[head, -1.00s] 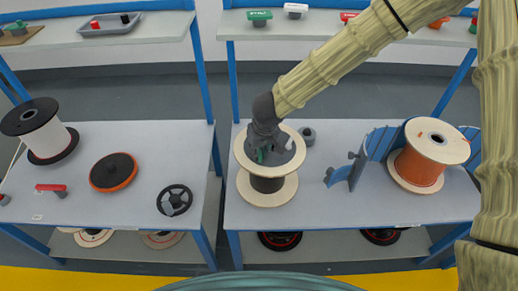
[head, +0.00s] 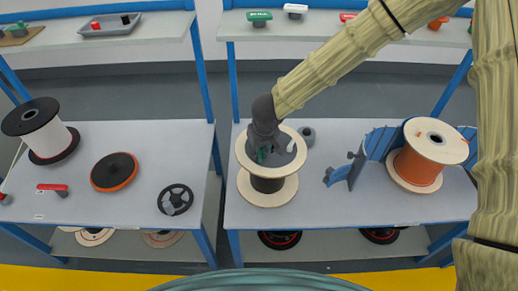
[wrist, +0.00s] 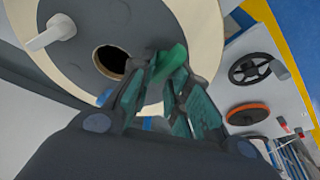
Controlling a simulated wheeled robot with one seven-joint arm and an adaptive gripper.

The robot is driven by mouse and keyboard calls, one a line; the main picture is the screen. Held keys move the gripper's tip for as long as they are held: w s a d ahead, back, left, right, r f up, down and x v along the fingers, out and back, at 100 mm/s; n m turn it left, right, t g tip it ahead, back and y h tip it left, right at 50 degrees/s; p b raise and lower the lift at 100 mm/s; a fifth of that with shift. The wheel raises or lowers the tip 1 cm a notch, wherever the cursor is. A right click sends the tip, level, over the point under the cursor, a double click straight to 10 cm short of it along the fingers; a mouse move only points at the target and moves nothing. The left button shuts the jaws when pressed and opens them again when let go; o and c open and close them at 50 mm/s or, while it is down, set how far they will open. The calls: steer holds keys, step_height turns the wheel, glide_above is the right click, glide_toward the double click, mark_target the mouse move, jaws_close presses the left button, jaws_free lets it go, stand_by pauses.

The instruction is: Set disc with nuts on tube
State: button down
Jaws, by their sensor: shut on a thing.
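A pale wooden spool (head: 267,194) with a dark core stands upright on the middle table. A grey disc (head: 284,155) lies at its top flange; the wrist view shows the disc (wrist: 82,67) with a round dark hole (wrist: 110,62). A white handle-like piece (wrist: 50,35) sits on the disc at left. My gripper (head: 264,152) is over the disc. I cannot tell whether disc and flange touch. No tube is clearly visible.
A small grey ring (head: 307,135) stands behind the spool. A blue bracket (head: 345,172) and an orange spool (head: 428,153) are at right. The left table holds a white spool (head: 42,135), an orange-black disc (head: 114,171) and a black wheel (head: 174,199).

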steer(key=shift+r+p, duration=0.6)
steer(key=shift+p, duration=0.3)
steer(key=shift+w+a+p, duration=0.3)
steer(key=shift+p, duration=0.7)
stand_by(0.9)
steer(key=shift+f, duration=0.75)
stand_by(0.7)
steer(key=shift+r+p, duration=0.85)
steer(key=shift+p, duration=0.45)
steer(key=shift+a+p, duration=0.4)
steer(key=shift+p, duration=0.3)
stand_by(1.0)
